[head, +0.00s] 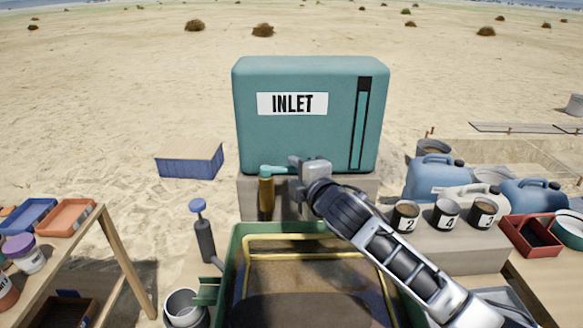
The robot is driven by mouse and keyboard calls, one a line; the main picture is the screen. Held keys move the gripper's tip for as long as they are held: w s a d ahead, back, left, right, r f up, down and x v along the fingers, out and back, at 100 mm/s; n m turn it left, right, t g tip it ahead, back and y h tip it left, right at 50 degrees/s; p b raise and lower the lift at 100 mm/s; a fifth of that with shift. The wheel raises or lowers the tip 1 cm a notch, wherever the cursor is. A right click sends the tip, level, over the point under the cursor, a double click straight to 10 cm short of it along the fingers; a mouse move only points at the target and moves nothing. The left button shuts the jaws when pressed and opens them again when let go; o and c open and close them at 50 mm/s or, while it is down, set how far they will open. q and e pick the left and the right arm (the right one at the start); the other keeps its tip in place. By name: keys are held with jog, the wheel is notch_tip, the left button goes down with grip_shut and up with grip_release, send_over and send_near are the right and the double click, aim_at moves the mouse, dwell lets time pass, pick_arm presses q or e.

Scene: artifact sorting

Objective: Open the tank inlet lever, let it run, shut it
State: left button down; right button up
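The teal tank (310,130) with the "INLET" label (292,103) stands upright on a block in the middle of the head view. A dark-framed vertical strip (361,125) runs down the right of its front. Below the tank front is a brass-coloured valve body (266,196) with a teal inlet lever (272,169) on top, pointing right. My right gripper (294,164) is at the lever's right end, its fingers toward the lever. Whether the fingers touch or grip the lever is too small to tell. My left gripper is out of view.
A green-rimmed bin (236,250) with a yellow frame (300,238) lies in front of the valve. Numbered cups (447,213) and blue jugs (436,177) stand to the right. A wooden table with trays (66,218) is at left. A blue-topped pump (200,225) stands left of the bin.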

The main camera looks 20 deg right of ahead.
jog(key=shift+x, duration=1.4)
jog(key=shift+c, duration=0.4)
grip_shut()
